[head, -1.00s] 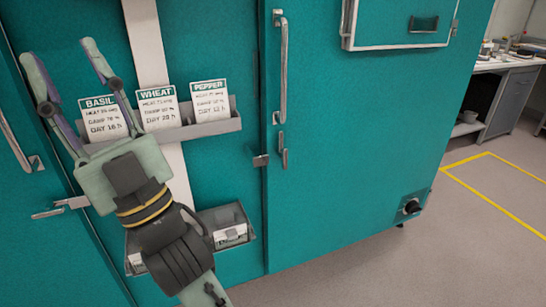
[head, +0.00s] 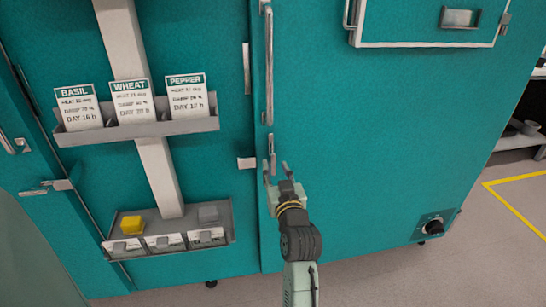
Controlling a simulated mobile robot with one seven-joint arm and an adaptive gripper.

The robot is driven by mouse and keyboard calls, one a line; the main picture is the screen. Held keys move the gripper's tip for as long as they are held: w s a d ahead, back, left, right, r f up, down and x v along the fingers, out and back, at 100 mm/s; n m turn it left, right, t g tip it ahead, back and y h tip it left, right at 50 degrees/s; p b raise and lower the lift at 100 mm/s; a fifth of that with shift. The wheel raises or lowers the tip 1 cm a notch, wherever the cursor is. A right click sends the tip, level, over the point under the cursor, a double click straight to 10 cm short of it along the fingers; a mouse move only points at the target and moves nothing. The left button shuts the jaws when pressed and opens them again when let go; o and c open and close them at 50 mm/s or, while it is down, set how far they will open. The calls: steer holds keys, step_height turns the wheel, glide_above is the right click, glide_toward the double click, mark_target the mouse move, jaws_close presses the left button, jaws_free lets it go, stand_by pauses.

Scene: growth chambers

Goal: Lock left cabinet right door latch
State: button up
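A small vertical latch lever (head: 272,146) sits on the teal right-hand door (head: 375,150), just below its long handle (head: 269,70). A small pale catch (head: 247,163) sits left of it, across the door seam, and the lever does not lie across it. My gripper (head: 276,170) is at the lower end of the lever with its fingers apart. I cannot tell whether they touch the lever. At the far left, another latch lever (head: 34,192) lies roughly level beside its catch (head: 62,185).
A card shelf (head: 140,131) holds cards for basil, wheat and pepper. A lower tray (head: 228,220) holds a yellow block (head: 131,225), a grey block (head: 208,214) and cards. A black knob (head: 433,228) sits low on the right door. Floor at right is clear.

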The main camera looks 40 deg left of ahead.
mark_target(274, 162)
steer(key=p+x, duration=0.1)
steer(key=x, duration=0.4)
steer(key=shift+d, duration=0.1)
jaws_close()
stand_by(0.3)
stand_by(0.4)
